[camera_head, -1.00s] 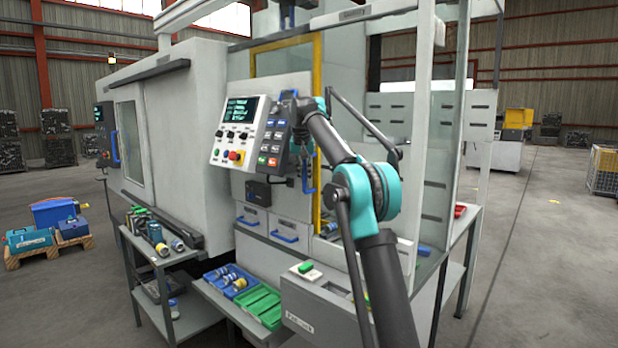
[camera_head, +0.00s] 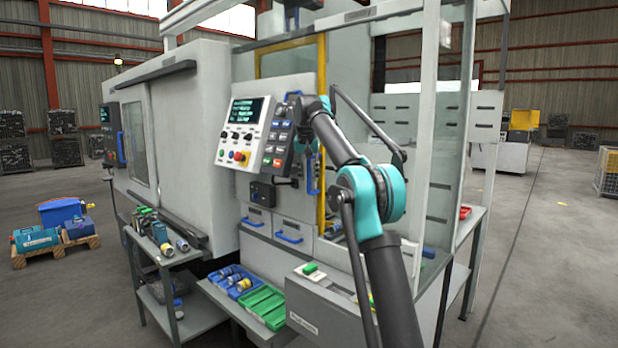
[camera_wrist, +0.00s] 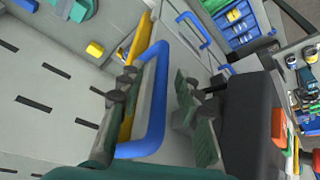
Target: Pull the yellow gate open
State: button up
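The yellow gate is a yellow-edged frame (camera_head: 321,75) on the machine's front, right of the control panel. Its yellow edge also shows in the wrist view (camera_wrist: 141,38). My gripper (camera_wrist: 156,78) is open, with one finger on each side of the blue handle and gaps visible between. Whether either finger touches it cannot be told.
The control panel (camera_head: 246,127) stands close left of my arm. A glass-sided enclosure post (camera_head: 431,120) is on the right. A bench with a green button (camera_head: 310,268) and trays of parts (camera_head: 262,304) lies below. Open floor (camera_head: 540,250) is at right.

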jog(key=shift+v, duration=3.3)
jog(key=shift+s, duration=0.1)
